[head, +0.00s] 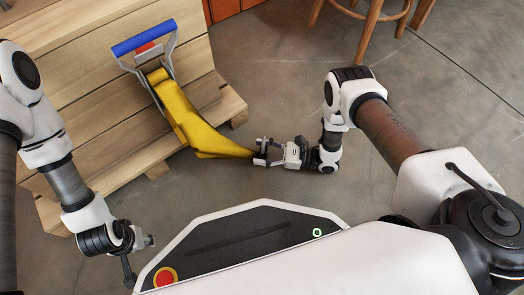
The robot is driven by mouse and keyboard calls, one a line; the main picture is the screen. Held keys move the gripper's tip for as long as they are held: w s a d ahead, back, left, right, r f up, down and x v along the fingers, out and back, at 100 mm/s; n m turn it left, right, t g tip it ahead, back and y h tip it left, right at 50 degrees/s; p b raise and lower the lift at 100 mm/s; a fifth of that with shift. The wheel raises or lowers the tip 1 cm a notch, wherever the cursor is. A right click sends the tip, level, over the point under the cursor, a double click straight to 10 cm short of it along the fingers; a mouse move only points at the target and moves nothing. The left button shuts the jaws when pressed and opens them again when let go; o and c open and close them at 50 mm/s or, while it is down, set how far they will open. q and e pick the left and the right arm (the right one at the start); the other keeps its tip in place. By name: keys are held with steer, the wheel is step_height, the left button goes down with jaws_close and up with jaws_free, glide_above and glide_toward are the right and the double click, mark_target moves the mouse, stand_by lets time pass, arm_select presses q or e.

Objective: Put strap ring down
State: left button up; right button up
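A yellow strap (186,118) runs from a grey metal frame with a blue handle bar (143,38) on the wooden slatted bench down past its right edge. The strap's free end reaches out over the floor to my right gripper (262,152). My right gripper meets this end and appears shut on it, keeping the strap stretched out. The strap ring itself is too small and covered by the fingers to make out. My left gripper (148,241) is low at the left, near my base and apart from the strap. Whether its fingers are open is not clear.
The slatted wooden bench (85,100) fills the upper left, with a lower step along its right side. Wooden stool legs (370,30) stand at the top. An orange panel (222,9) is behind the bench. Bare concrete floor lies to the right.

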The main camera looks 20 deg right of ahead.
arm_select(q)
steer(key=shift+r, duration=0.2)
arm_select(e)
steer(key=shift+s+d, duration=0.1)
steer(key=shift+d, duration=0.2)
steer(key=p+v, duration=0.2)
steer(key=v, duration=0.3)
steer(key=shift+s+d+r, duration=0.1)
steer(key=shift+d+r, duration=0.05)
steer(key=shift+d, duration=0.15)
steer(key=v, duration=0.5)
steer(key=shift+s+d, duration=0.2)
steer(key=shift+d, duration=0.15)
arm_select(q)
steer(key=shift+s+r, duration=0.35)
steer(key=shift+r, duration=0.55)
